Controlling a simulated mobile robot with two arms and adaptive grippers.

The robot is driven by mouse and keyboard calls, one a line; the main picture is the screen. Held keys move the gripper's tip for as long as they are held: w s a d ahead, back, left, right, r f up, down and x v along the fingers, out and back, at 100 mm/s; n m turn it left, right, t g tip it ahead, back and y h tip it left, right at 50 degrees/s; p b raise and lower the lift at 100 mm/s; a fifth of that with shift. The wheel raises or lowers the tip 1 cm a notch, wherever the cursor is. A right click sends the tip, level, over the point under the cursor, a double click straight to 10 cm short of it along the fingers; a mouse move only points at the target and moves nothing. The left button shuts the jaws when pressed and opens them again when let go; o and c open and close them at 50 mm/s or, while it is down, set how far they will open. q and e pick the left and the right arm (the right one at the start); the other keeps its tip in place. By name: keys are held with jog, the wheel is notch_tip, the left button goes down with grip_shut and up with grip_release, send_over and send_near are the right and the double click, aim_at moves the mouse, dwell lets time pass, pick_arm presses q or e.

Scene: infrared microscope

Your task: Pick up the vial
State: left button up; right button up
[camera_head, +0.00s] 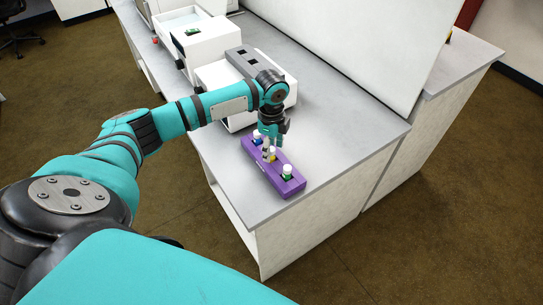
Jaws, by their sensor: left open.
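A purple rack (292,188) sits on the grey bench top near its front edge. Several small vials with white caps stand in it: a green one (287,172) at the near end, a yellowish one (270,153) in the middle and a blue one (257,137) at the far end. My left gripper (268,150) points down over the rack, close to the middle vial, with its fingers open. The fingers are small and partly cover the rack, so I cannot tell whether they touch the vial. My right gripper is not in view.
A white instrument (220,75) with a dark grey top panel stands behind the rack, and another white box (200,42) is further back. A tall white panel (350,40) rises along the bench's right side. The grey bench top (345,140) right of the rack is clear.

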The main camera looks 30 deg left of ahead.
pick_arm(q)
notch_tip(320, 180, down, 2)
jog(key=shift+f, duration=0.2)
grip_shut()
jog(key=shift+r, duration=0.1)
